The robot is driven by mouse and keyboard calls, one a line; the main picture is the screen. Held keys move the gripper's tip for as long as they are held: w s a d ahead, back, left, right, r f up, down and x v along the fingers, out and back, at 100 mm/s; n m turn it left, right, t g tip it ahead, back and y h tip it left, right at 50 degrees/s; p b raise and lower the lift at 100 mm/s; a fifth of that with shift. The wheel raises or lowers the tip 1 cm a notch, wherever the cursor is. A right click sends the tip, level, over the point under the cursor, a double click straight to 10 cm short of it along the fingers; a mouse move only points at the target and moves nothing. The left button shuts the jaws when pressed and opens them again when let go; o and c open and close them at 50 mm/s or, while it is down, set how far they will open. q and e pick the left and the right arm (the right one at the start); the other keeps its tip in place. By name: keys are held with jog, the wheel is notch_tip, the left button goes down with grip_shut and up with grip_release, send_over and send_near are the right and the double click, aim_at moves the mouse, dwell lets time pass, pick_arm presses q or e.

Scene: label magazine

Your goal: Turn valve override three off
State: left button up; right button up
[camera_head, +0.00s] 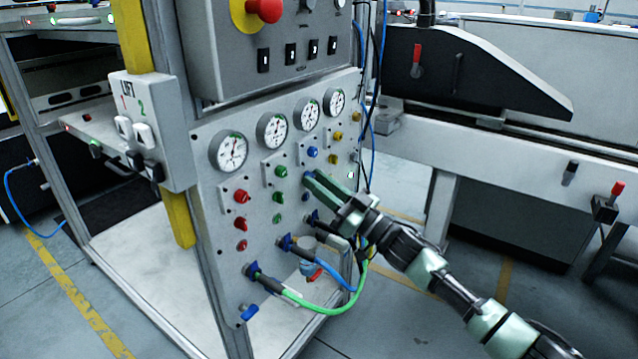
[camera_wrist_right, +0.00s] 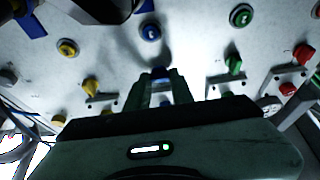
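The valve panel (camera_head: 262,182) has red, green, blue and yellow columns of controls under its gauges. The third column is blue, with an upper blue button (camera_head: 312,152) and a lower blue button (camera_head: 306,197). My right gripper (camera_head: 308,178) is at this column, its fingertips in front of the blue override knob, which is mostly hidden in the head view. In the right wrist view the fingers (camera_wrist_right: 162,80) stand apart with a bit of the blue knob (camera_wrist_right: 162,71) between their tips. Whether they grip it is unclear, and the knob's turn angle cannot be read. My left gripper is out of view.
The green knob (camera_wrist_right: 233,65) and the yellow knob (camera_wrist_right: 91,87) flank the fingers closely. Hoses, including a green hose (camera_head: 315,308), plug in below. A lift switch box (camera_head: 150,130) stands left, and a red emergency button (camera_head: 263,10) sits above.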

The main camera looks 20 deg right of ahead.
grip_shut()
